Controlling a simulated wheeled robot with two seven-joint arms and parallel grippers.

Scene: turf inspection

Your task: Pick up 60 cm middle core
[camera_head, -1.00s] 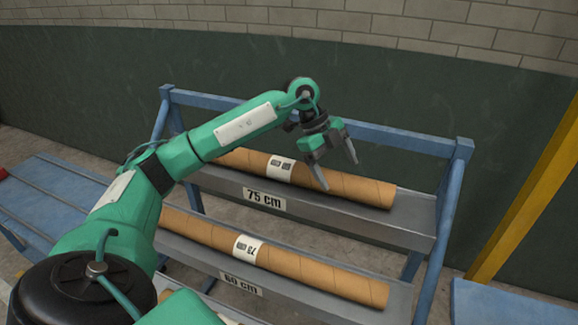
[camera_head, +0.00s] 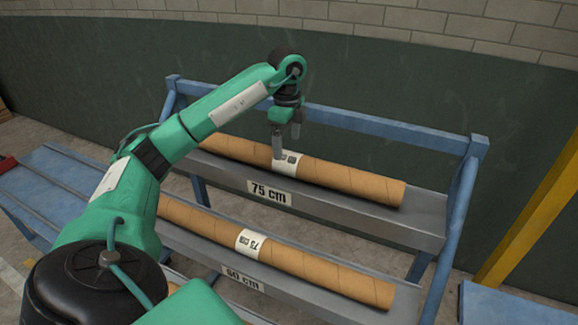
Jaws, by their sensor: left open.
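A brown cardboard core (camera_head: 320,268) with a white label reading 75 lies on the middle shelf, marked 60 cm (camera_head: 243,277) on its front edge. Another brown core (camera_head: 352,182) with a white label lies on the top shelf, marked 75 cm (camera_head: 269,192). My left gripper (camera_head: 287,147) is open and points down at the top core, beside its white label. One finger overlaps the core in the picture; I cannot tell whether it touches. My right gripper is not in view.
The blue rack frame (camera_head: 462,200) stands around the shelves. A blue slatted bench (camera_head: 62,185) is at the left. A yellow post (camera_head: 530,220) and a blue surface (camera_head: 510,305) are at the right. A dark green wall (camera_head: 420,100) is behind.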

